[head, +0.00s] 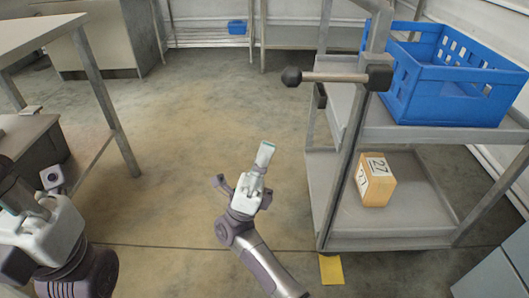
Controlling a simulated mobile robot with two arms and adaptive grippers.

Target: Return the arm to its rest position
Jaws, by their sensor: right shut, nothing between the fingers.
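My right gripper (266,152) is in the middle of the head view, over open floor. Its fingers are shut with nothing between them and point up and slightly right in the picture. It is apart from the cart on the right.
A grey cart (335,233) stands at the right, with a blue crate (455,88) on its upper shelf and a wooden box (377,182) labelled 27 below. A yellow patch (331,270) lies by the cart. A table (40,28) stands left. The middle floor is clear.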

